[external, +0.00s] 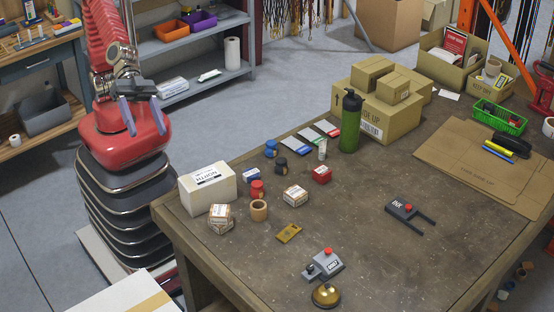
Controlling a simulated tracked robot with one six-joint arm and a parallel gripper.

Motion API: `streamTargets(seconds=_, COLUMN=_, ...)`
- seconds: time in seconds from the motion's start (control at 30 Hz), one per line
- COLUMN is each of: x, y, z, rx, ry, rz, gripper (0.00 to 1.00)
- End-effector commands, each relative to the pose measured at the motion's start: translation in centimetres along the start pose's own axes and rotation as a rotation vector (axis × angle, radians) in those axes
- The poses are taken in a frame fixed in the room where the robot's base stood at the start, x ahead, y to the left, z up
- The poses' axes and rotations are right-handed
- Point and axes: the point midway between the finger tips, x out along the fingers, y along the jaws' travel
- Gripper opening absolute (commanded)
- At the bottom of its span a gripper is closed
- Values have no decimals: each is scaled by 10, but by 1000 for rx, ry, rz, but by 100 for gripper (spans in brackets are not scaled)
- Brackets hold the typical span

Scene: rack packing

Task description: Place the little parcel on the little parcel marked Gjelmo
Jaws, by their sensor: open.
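A little parcel (295,196) with a white label on top lies on the brown table, right of the tape roll. Another little parcel (220,212) is near the table's left edge, in front of the white box, and seems to rest on a further parcel (221,228) just under it. The print on these parcels is too small to read, so I cannot tell which one is marked Gjelmo. My gripper (142,117) is open and empty. It hangs in the air left of the table, over my own red base, well apart from all the parcels.
A white box (208,190) stands at the table's left edge. A tape roll (259,210), red and blue containers (257,190) and a yellow card (289,233) lie near the parcels. A green bottle (350,122) stands before brown cartons (388,118). The table's middle right is mostly clear around a black tool (410,213).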

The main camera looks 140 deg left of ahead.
Motion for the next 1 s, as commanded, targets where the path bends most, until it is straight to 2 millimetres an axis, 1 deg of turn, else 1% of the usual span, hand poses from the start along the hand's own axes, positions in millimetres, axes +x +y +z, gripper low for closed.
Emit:
streamTargets(seconds=0.03, x=-15, y=-3, z=6, rx=20, ry=-25, rz=6, gripper=66)
streamTargets(seconds=0.17, x=-49, y=-12, z=30, rx=73, ry=-107, rz=8, gripper=66)
streamTargets(seconds=0.37, x=-102, y=-37, z=72, rx=150, ry=-238, rz=-29, gripper=66)
streamTargets(seconds=0.57, x=-156, y=-74, z=117, rx=214, ry=-369, rz=-114, gripper=66)
streamTargets(seconds=0.7, x=-194, y=-104, z=149, rx=244, ry=-457, rz=-198, gripper=66)
streamTargets(seconds=0.83, x=-219, y=-126, z=169, rx=260, ry=-515, rz=-266, gripper=66)
streamTargets(seconds=0.9, x=-227, y=-133, z=175, rx=265, ry=-532, rz=-287, gripper=66)
streamTargets(seconds=1.0, x=-231, y=-137, z=179, rx=266, ry=-543, rz=-300, gripper=66)
